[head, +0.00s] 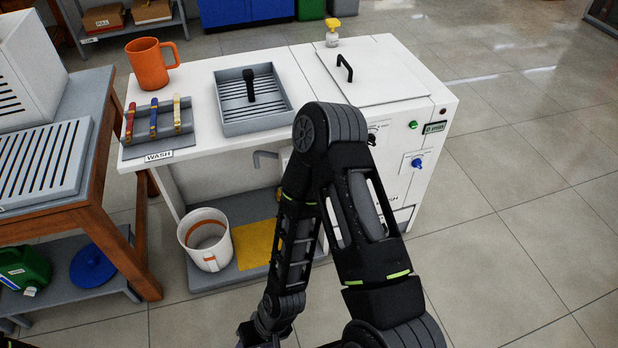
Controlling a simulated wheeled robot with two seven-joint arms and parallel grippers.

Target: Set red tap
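A red-handled piece (130,122) with gold-coloured ends lies in a grey slotted rack (187,142) marked WASH, left of a blue one (154,117) and a cream one (177,112). I cannot tell whether the red piece is the tap; no other red tap is clear. A grey bent pipe (264,155) shows under the bench top. My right arm rises in front of the bench and folds down again; its wrist end, with the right gripper (262,332), is low at the bottom edge, and its fingers are not clear. My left gripper is out of view.
The white bench (205,100) bears an orange mug (152,64), a grey tray (232,122) and a lidded machine (400,85) with a blue knob (417,162). A white bucket (222,262) stands below. A wooden table (98,150) is at left. Floor at right is clear.

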